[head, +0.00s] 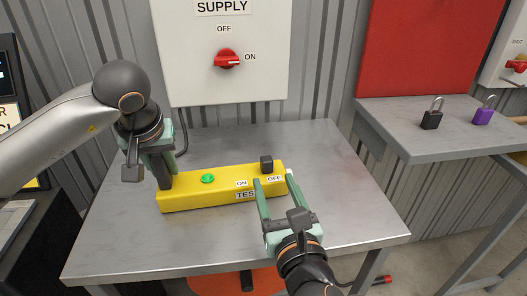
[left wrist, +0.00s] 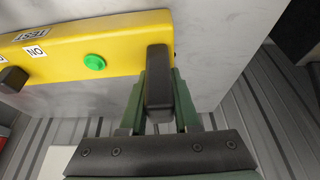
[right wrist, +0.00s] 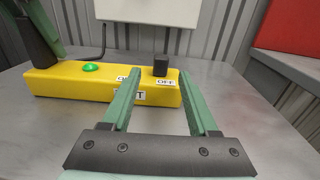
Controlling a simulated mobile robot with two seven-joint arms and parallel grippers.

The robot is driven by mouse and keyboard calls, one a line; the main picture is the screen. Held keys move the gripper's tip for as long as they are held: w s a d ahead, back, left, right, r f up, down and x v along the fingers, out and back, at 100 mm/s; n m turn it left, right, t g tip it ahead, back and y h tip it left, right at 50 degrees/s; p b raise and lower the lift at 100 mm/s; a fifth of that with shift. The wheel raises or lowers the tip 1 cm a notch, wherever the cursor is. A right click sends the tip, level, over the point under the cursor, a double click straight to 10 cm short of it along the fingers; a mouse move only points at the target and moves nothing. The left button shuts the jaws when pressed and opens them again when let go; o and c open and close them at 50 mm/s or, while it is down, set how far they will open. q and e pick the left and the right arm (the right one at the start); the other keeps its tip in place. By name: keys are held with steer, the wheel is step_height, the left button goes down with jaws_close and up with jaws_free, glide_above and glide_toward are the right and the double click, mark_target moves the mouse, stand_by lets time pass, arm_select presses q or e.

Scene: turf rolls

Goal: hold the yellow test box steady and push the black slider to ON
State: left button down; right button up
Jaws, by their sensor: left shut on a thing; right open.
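The yellow test box (head: 222,194) lies on the grey table, with ON and OFF labels, a TEST label and a green button or lamp (head: 207,179) on top. The black slider (head: 266,163) stands at the box's right end, by the OFF label; it also shows in the right wrist view (right wrist: 160,65). My left gripper (head: 164,180) is shut on the black handle (left wrist: 158,85) at the box's left end. My right gripper (head: 273,178) is open and empty, its fingers pointing at the box's right end from the front. The right wrist view (right wrist: 160,80) shows the slider between and beyond its fingers.
The grey table (head: 330,200) is clear right of the box. A white supply panel (head: 185,60) with a red switch (head: 227,59) is behind. A side bench (head: 400,140) at right carries a black padlock (head: 432,119) and a purple padlock (head: 483,116).

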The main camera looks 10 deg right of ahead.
mark_target(265, 158)
steer(key=w, duration=1)
steer(key=shift+w+a, duration=0.25)
steer(key=shift+w, duration=0.15)
jaws_close()
stand_by(0.9)
